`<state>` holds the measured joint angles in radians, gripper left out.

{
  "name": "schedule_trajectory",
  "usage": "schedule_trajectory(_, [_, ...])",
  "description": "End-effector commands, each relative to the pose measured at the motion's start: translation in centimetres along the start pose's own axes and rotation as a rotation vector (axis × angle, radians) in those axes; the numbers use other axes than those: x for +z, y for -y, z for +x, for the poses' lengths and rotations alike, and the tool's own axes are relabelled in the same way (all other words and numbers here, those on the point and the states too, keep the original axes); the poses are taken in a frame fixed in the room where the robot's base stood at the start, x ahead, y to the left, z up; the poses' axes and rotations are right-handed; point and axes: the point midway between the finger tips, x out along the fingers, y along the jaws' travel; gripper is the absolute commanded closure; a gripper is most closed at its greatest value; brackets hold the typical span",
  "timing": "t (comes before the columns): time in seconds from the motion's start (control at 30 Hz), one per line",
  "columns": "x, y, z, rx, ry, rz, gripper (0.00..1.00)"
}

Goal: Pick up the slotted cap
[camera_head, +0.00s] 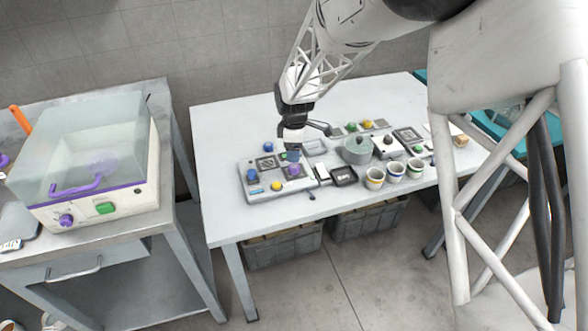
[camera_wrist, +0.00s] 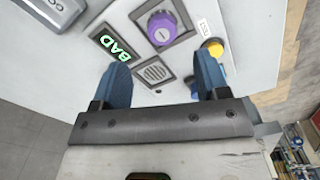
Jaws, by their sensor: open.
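A purple round cap with a pale slot mark (camera_wrist: 162,29) sits on a dark square base on a light panel, at the top middle of the wrist view. In the head view a purple cap (camera_head: 294,170) shows on the grey-white panel (camera_head: 262,192) on the table. My gripper (camera_wrist: 163,75) is open, with two blue fingers apart and nothing between them. The cap is beyond the fingertips in the wrist view, with a visible gap. In the head view my gripper (camera_head: 292,155) is above the panel, close to the purple cap.
A yellow knob (camera_wrist: 213,47), a green-lit BAD sign (camera_wrist: 116,46) and a grille (camera_wrist: 154,72) are near the cap. The table's left rear is clear.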

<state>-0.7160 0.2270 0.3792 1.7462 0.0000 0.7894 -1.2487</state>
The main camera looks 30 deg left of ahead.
Motion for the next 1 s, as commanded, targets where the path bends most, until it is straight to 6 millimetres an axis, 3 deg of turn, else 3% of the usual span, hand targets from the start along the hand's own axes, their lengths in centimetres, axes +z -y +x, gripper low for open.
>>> schedule_trajectory(0.2, [0.0,0.0,1.4,0.0,0.0,0.0,0.32])
schedule_trajectory(0.63, [0.0,0.1,1.9,-0.001,0.0,0.0,0.32])
schedule_trajectory(1.0, [0.0,0.3,5.7,-0.001,0.0,0.0,0.32])
